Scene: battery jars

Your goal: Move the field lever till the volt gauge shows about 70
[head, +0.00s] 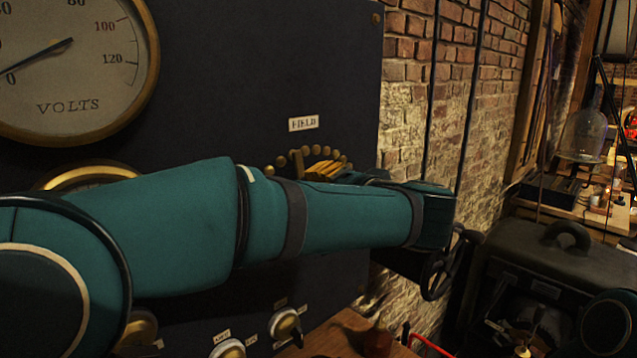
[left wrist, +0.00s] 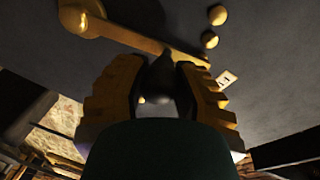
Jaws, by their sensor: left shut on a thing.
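The volt gauge (head: 110,95) is at the top left of the head view, cut off by the frame edge. Its dark needle points to the lower left, close to the 0 mark. The field lever shows in the left wrist view as a brass bar (left wrist: 140,37) with a dark handle (left wrist: 160,75). My left gripper (left wrist: 160,88) is shut on this handle, with a yellow finger on each side. In the head view my left arm hides most of the lever, and only yellow finger parts (head: 324,170) show above it. My right gripper is not in view.
Brass studs (head: 280,160) curve below the FIELD label (head: 303,123) on the dark panel (head: 230,80). A second gauge (head: 75,175) is partly behind my arm. Knobs (head: 287,325) sit low on the panel. A brick wall and a dark machine (head: 560,260) stand at the right.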

